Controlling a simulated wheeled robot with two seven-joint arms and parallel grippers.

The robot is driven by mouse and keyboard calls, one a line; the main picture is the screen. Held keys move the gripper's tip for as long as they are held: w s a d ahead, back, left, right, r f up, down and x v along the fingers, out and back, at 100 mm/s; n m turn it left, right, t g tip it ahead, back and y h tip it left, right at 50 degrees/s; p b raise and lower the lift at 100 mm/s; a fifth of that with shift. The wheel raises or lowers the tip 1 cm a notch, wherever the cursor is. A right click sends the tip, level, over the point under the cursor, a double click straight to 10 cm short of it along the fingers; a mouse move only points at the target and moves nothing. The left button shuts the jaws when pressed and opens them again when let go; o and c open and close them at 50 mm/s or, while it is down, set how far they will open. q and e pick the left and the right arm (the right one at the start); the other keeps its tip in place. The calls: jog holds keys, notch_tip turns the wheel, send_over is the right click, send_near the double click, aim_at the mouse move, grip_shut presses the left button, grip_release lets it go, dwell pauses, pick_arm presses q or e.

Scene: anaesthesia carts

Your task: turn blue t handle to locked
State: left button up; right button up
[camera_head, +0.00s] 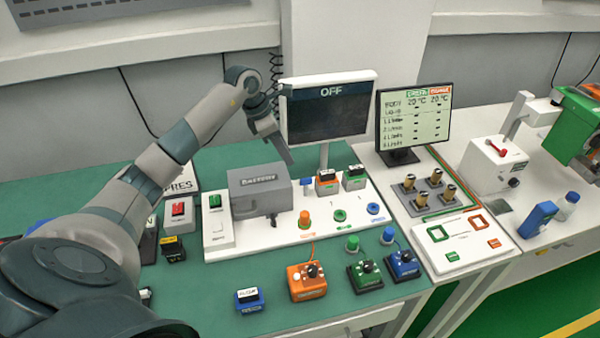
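A small blue T-shaped handle (306,183) stands on the white panel (270,230), just right of the grey machine (260,188) and left of an orange-based block. Its lock marking is too small to read. My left gripper (284,146) is above and behind the grey machine, in front of the left edge of the OFF screen. It is apart from the blue handle, up and to its left. Its fingers show nearly edge-on, so their opening cannot be told. Nothing is seen held in it. My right gripper is not in view.
The OFF screen (328,110) stands behind the handle. Orange (327,182) and green (354,178) blocks sit to its right, with knobs in front. Orange (307,281), green (365,276) and blue (403,265) boxes line the front.

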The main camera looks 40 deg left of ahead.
aim_at(302, 179)
pick_arm(q)
jog(key=p+x, duration=0.3)
jog(key=x, duration=0.6)
jog(key=shift+w+d+f+p, duration=0.1)
jog(key=shift+w+f+p, duration=0.05)
jog(key=shift+f+p, duration=0.25)
jog(key=shift+x, duration=0.85)
grip_shut()
